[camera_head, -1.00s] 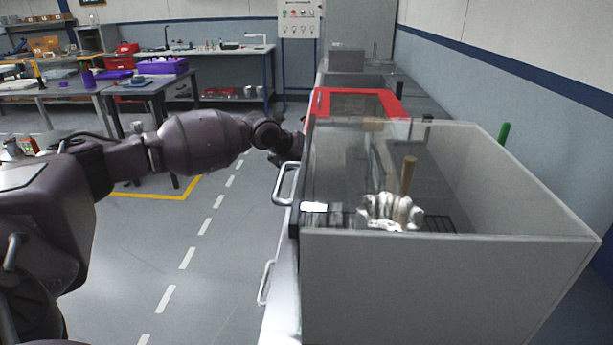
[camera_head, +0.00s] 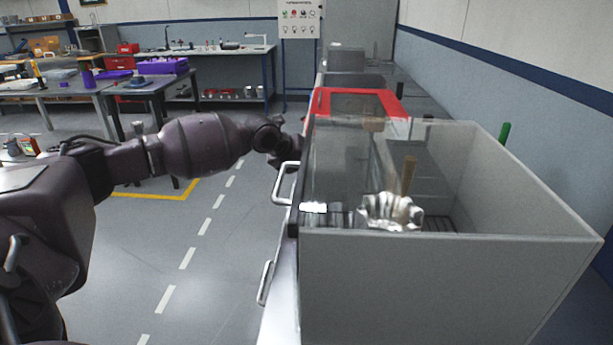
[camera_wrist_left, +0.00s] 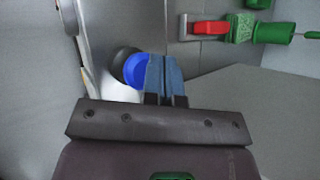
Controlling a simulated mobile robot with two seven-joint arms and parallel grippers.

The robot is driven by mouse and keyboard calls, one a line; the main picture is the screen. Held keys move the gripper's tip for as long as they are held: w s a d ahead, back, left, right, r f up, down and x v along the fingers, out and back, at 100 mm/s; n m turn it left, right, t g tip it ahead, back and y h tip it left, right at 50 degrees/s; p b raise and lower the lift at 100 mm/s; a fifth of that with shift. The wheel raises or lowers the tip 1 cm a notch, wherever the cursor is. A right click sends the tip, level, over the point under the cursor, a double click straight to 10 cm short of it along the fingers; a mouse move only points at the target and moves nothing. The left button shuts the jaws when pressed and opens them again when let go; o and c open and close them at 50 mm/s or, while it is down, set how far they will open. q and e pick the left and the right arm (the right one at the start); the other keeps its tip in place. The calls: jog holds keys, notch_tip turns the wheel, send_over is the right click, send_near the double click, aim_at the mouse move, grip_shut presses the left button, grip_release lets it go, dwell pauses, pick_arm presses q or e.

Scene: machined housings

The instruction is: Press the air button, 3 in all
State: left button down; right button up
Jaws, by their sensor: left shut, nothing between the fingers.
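A round blue button (camera_wrist_left: 136,70) in a dark collar shows in the left wrist view, on a pale metal face. My left gripper (camera_wrist_left: 165,62) is shut and empty. Its blue-grey fingertips are right beside the button and overlap its right edge in the picture; I cannot tell whether they touch it. In the head view my left arm reaches to the left side of a clear-walled cabinet (camera_head: 450,285), and its fingertips and the button are hidden there. My right gripper is not in view.
A silver fluted part (camera_head: 392,212) and a wooden handle (camera_head: 408,172) show inside the cabinet. Metal pull handles (camera_head: 284,182) stick out on its left side. A red valve lever (camera_wrist_left: 209,28) and green fittings (camera_wrist_left: 272,33) are right of the fingers.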

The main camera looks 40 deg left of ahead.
pick_arm(q)
jog(key=shift+f, duration=0.2)
dwell(0.3)
jog(key=shift+f, duration=0.4)
dwell(0.3)
jog(key=shift+f, duration=0.25)
jog(key=shift+r, duration=0.15)
dwell(0.5)
jog(key=shift+r, duration=1.15)
